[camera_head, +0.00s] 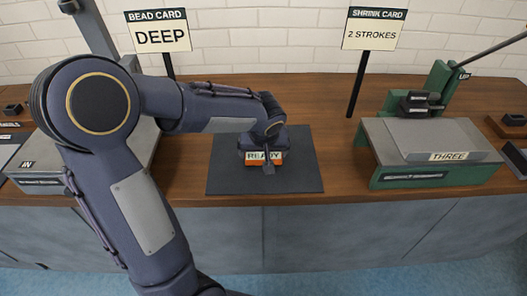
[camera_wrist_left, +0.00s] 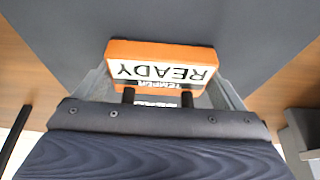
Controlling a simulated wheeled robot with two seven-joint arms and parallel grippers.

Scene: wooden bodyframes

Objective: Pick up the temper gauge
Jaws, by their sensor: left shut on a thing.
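The temper gauge (camera_wrist_left: 165,62) is an orange block with a white face reading "TEMPER" and "READY", upside down in the left wrist view. In the head view the gauge (camera_head: 278,158) is at the dark mat (camera_head: 225,178) on the bench, partly hidden by my left gripper (camera_head: 266,160). In the left wrist view, my left gripper (camera_wrist_left: 165,95) has its fingers on either side of the gauge and is shut on it. I cannot tell whether the gauge touches the mat. My right gripper is not in view.
A green and grey machine (camera_head: 435,150) labelled "THREE" stands to the right, and another grey machine (camera_head: 40,175) to the left. Signs "BEAD CARD DEEP" (camera_head: 160,38) and "SHRINK CARD 2 STROKES" (camera_head: 372,34) stand on dark posts behind. The wooden bench (camera_head: 340,185) is clear between mat and right machine.

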